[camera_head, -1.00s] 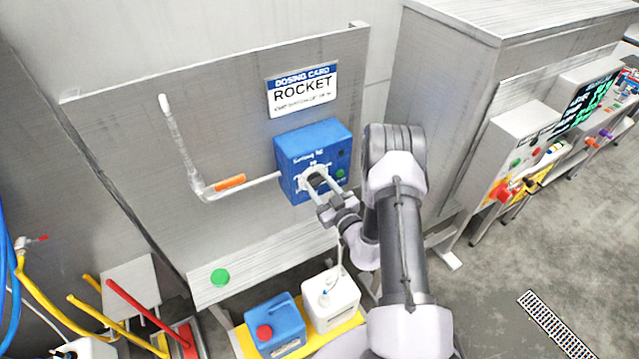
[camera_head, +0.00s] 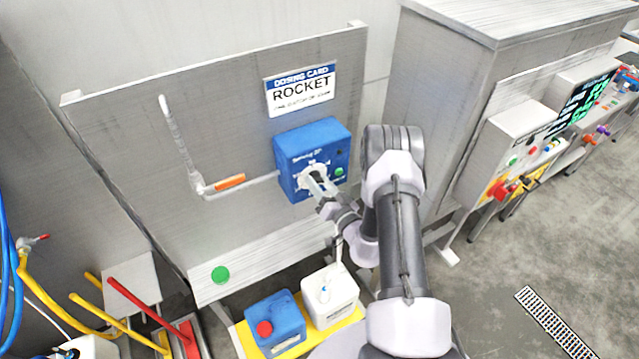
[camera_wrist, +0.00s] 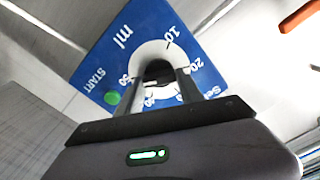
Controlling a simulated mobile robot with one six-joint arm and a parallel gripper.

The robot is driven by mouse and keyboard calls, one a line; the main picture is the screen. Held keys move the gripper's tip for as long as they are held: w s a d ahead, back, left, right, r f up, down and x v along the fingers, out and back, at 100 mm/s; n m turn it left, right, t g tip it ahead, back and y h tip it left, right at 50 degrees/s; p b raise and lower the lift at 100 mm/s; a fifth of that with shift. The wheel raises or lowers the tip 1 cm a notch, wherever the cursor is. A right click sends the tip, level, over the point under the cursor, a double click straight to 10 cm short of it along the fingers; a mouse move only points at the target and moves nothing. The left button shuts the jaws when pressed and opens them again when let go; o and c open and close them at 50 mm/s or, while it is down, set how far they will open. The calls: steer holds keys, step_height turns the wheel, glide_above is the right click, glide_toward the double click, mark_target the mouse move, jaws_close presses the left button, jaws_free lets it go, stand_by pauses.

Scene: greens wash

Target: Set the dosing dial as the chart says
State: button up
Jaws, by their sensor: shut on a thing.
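The blue dosing box (camera_head: 312,142) is mounted on the grey panel below the dosing card (camera_head: 301,90), which reads ROCKET; its smaller text is too small to read. The dial sits on the box's front, inside a pale ring (camera_wrist: 139,57) with numbers around it. My gripper (camera_head: 318,184) is shut on the dial's dark knob (camera_wrist: 158,68), with a finger on each side. In the wrist view 10, 20 and "ml" show on the blue face; other numbers are partly hidden by the fingers. A green START button (camera_wrist: 112,97) is at the dial's lower left there.
A pipe with an orange-handled valve (camera_head: 230,182) runs into the box from the left. A green disc (camera_head: 220,274) lies on the ledge below. Blue (camera_head: 275,325) and white (camera_head: 330,298) canisters stand on a yellow tray beneath.

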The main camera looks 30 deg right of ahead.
steer(key=shift+f, duration=0.1)
stand_by(0.4)
steer(key=o, duration=1.4)
steer(key=s, duration=0.5)
steer(key=s+b, duration=0.1)
steer(key=s, duration=0.5)
steer(key=s+b, duration=0.1)
steer(key=s, duration=0.5)
steer(key=shift+s+d, duration=0.25)
steer(key=shift+d, duration=0.05)
